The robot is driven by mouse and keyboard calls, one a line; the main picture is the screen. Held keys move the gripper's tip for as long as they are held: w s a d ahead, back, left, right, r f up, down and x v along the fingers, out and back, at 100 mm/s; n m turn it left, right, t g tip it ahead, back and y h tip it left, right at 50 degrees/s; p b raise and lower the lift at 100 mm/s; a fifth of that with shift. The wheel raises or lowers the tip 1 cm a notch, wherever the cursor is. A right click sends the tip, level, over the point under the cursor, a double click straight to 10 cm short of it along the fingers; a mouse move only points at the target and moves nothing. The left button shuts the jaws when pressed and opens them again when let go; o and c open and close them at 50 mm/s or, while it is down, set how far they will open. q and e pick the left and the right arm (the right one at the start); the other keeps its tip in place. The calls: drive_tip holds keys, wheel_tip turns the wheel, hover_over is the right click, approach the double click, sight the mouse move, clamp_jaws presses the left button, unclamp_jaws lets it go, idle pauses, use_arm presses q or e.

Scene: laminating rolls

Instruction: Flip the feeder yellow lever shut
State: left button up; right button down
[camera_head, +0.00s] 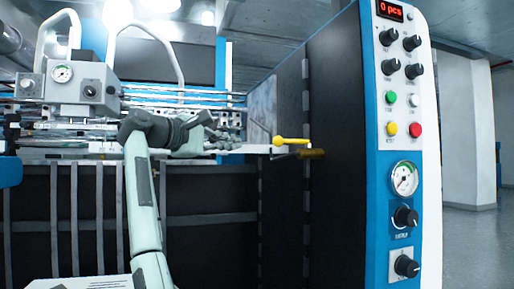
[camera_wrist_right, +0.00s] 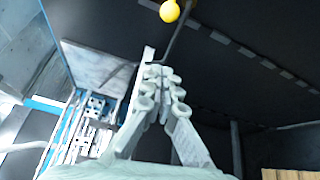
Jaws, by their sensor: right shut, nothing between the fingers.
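The feeder's yellow lever (camera_head: 292,142) is on the dark side panel in the head view, roughly horizontal, with its round knob at the left end. In the right wrist view the yellow knob (camera_wrist_right: 169,11) is at the top edge, on a dark bent rod. My right gripper (camera_head: 210,128) is left of the lever in the head view, with a visible gap between them. In the right wrist view its fingers (camera_wrist_right: 159,76) are together and empty, below the knob and apart from it. My left gripper is not in view.
A control panel (camera_head: 403,150) with knobs, buttons and a gauge stands right of the lever. The dark side wall (camera_head: 335,90) is close behind the lever. Metal rails and a grey unit with a gauge (camera_head: 75,80) are at the left. A brownish part (camera_head: 312,154) is just below the lever.

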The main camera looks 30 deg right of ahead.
sight(293, 142)
drive_tip(key=shift+d, duration=0.15)
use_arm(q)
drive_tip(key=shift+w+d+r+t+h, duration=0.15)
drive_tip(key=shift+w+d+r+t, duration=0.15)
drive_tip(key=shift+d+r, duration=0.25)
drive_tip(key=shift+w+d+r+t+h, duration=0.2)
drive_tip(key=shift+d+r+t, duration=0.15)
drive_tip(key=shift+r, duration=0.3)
use_arm(e)
drive_tip(key=s+d, duration=0.1)
drive_tip(key=d, duration=0.8)
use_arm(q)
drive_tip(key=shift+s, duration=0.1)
use_arm(e)
drive_tip(key=shift+s+d, duration=0.1)
drive_tip(key=shift+d, duration=0.05)
